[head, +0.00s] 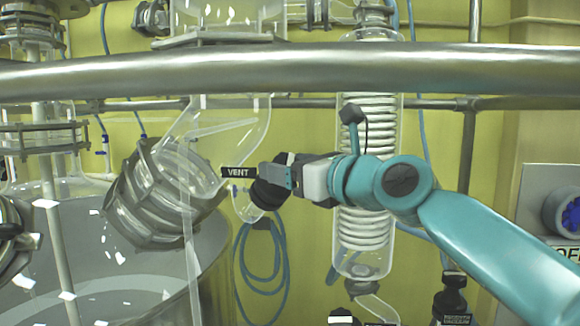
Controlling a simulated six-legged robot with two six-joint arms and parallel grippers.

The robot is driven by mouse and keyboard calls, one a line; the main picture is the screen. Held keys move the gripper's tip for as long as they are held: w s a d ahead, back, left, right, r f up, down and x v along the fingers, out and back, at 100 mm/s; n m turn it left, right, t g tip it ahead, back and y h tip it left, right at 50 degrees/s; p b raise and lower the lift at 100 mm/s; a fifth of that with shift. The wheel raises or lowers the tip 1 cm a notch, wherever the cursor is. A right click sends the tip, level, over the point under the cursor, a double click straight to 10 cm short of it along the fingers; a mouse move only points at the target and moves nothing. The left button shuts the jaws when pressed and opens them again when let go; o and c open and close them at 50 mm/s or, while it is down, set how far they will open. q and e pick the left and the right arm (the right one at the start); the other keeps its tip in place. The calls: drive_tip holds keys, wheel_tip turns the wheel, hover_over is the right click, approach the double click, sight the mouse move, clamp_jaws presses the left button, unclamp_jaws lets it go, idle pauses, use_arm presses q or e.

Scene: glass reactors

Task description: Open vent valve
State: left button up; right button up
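The black label reading VENT (238,172) hangs on the glassware left of centre. My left gripper is not in view.
A thick metal rail (290,68) crosses the view above my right arm. A glass coil condenser (368,230) stands behind that arm. A clamped glass flange (155,195) is left of the label, over a large vessel (95,225). A blue hose (262,290) hangs below.

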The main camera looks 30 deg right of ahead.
drive_tip(key=shift+w+f, duration=0.1)
drive_tip(key=c, duration=0.7)
drive_tip(key=shift+c, duration=0.2)
drive_tip(key=shift+f+n, duration=0.1)
drive_tip(key=shift+n, duration=0.2)
drive_tip(key=shift+w+n+g+y+b, duration=0.1)
drive_tip(key=shift+n+g+y+b, duration=0.35)
drive_tip(key=shift+n+y, duration=0.6)
drive_tip(key=n+y, duration=0.1)
drive_tip(key=n+g+y, duration=0.1)
drive_tip(key=n, duration=0.1)
drive_tip(key=shift+d+n+g+p, duration=0.15)
drive_tip(key=shift+n+g+p, duration=0.1)
drive_tip(key=shift+p, duration=0.15)
drive_tip(key=shift+n+g+y, duration=0.75)
drive_tip(key=shift+n+g, duration=0.25)
drive_tip(key=shift+n, duration=0.7)
